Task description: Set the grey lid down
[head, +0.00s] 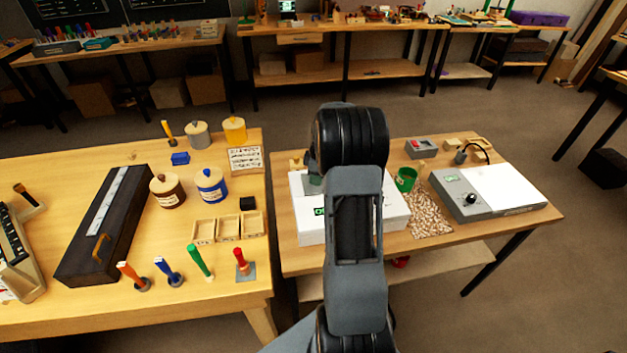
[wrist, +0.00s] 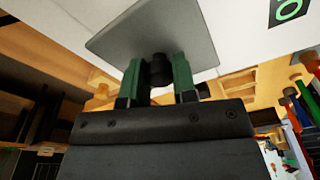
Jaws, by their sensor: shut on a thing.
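In the wrist view the grey lid (wrist: 140,35) is a flat square plate with a black knob (wrist: 158,70). My gripper (wrist: 158,78) has its two green fingers shut on that knob, one on each side. Behind the lid is the white surface of a box with a green mark (wrist: 288,10). I cannot tell whether the lid touches the box or hangs just off it. In the head view the white box (head: 307,232) stands on the right-hand table, and my arm hides much of it and most of the gripper.
Right of the box are a green cup (head: 406,179), a patch of brown pellets (head: 430,212) and a grey device with a white top (head: 505,188). The left table (head: 210,292) holds lidded jars, small wooden trays and coloured-handled tools. A narrow gap separates the tables.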

